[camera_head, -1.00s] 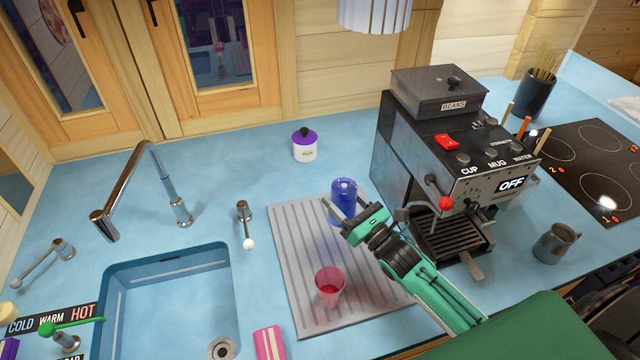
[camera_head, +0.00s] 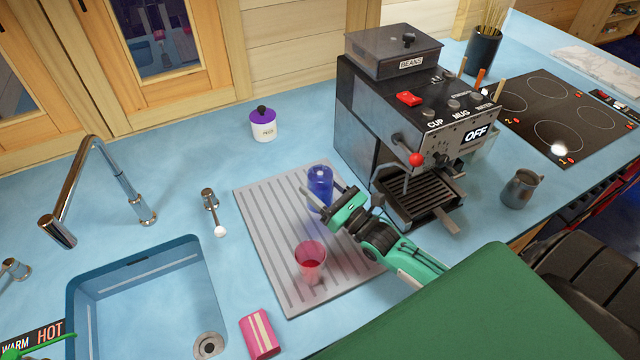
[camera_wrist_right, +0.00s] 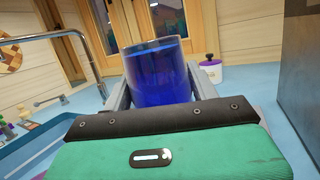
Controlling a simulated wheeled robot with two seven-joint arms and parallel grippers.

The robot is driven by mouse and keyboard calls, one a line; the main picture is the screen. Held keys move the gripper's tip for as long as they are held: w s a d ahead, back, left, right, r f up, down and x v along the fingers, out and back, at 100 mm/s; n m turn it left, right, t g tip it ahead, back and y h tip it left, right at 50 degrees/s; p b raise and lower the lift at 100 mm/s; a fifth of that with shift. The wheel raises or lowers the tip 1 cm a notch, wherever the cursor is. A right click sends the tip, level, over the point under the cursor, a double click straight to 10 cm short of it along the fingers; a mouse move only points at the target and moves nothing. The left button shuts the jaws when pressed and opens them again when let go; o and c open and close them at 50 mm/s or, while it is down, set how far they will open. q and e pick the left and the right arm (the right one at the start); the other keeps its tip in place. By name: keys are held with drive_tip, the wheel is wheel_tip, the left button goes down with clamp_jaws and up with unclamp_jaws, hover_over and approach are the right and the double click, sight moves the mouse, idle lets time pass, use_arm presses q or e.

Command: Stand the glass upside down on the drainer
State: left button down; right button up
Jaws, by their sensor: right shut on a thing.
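A blue see-through glass (camera_head: 320,177) is at the back right of the grey ribbed drainer (camera_head: 262,205). My right gripper (camera_head: 326,194) is shut on it, one finger on each side. In the right wrist view the blue glass (camera_wrist_right: 162,75) stands between the fingers (camera_wrist_right: 160,92), roughly upright. A red see-through glass (camera_head: 310,262) stands on the front part of the drainer, apart from the gripper.
A coffee machine (camera_head: 360,115) stands close to the right of the drainer. A sink (camera_head: 135,270) with a chrome tap (camera_head: 100,165) is at the left. A pink sponge (camera_head: 259,334) lies at the front, and a purple-lidded pot (camera_head: 263,125) behind. A grey mug (camera_head: 520,188) is at the right.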

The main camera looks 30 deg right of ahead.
drive_tip(key=shift+f+b, duration=2.05)
drive_tip(key=shift+f, duration=1.1)
drive_tip(key=o, duration=1.3)
drive_tip(key=shift+c, duration=0.2)
